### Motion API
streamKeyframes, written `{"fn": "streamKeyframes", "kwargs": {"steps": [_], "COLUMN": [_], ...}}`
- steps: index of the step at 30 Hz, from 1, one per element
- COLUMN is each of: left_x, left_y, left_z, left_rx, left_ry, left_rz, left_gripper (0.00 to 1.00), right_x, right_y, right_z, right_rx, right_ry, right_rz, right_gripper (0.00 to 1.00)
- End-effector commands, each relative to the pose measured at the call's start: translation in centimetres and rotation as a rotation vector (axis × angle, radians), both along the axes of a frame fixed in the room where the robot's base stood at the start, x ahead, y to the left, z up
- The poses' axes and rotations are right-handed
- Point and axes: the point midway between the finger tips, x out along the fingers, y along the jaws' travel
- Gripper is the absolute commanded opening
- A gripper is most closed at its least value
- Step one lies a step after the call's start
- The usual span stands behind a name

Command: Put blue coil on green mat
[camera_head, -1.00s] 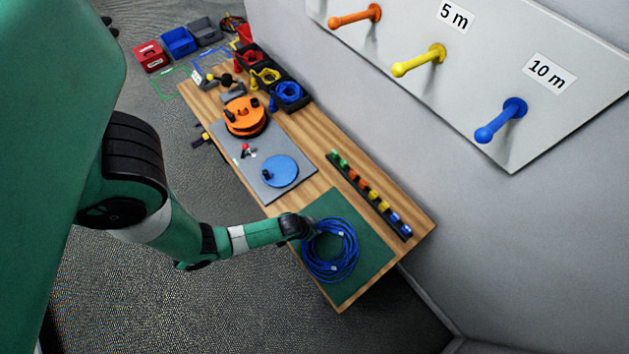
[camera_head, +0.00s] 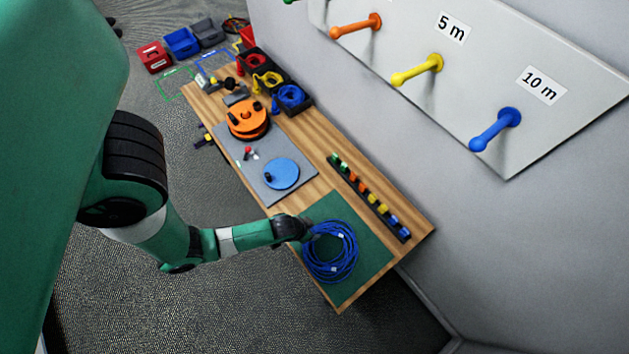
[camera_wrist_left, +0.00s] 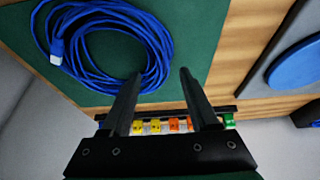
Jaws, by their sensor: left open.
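The blue coil (camera_head: 331,270) lies on the green mat (camera_head: 372,262) at the near end of the table. It also shows in the left wrist view (camera_wrist_left: 82,75) as a loose ring of several loops with a pale plug, on the mat (camera_wrist_left: 203,27). My left gripper (camera_head: 308,229) is at the coil's upper left edge in the head view. In the left wrist view its two fingers (camera_wrist_left: 158,88) are apart, with nothing clearly held between them; one finger overlaps the coil's edge in the picture. Whether it touches the coil, I cannot tell. My right gripper is not in view.
A rack of coloured pieces (camera_head: 370,196) runs along the wall side. A grey board with a blue disc (camera_head: 281,174) and an orange reel (camera_head: 248,118) lie farther along the wooden table. Black bins (camera_head: 292,99) stand beyond. Pegs, one blue (camera_head: 494,130), project from the wall.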

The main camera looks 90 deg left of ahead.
Motion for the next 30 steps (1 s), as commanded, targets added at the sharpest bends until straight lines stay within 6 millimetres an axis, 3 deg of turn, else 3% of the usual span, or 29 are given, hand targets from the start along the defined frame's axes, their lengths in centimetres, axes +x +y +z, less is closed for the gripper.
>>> {"fn": "streamKeyframes", "kwargs": {"steps": [1,5,6,9,30], "left_x": [-0.5,-1.4,-1.6,-2.0,-2.2], "left_y": [-0.3,-0.9,-1.1,-1.3,-1.4], "left_z": [1.9,4.5,5.4,6.3,6.3], "left_rx": [0.001,0.001,0.001,0.0,0.0], "left_ry": [-0.001,0.0,0.001,0.001,0.0], "left_rz": [-0.003,-0.002,-0.003,-0.002,0.0], "left_gripper": [0.61,0.61,0.61,0.61,0.61], "right_x": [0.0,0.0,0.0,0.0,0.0], "right_y": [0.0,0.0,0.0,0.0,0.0], "right_z": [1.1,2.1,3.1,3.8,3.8], "right_rx": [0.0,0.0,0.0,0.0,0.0], "right_ry": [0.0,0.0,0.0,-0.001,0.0], "right_rz": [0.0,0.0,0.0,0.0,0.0], "right_gripper": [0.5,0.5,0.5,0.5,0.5]}}
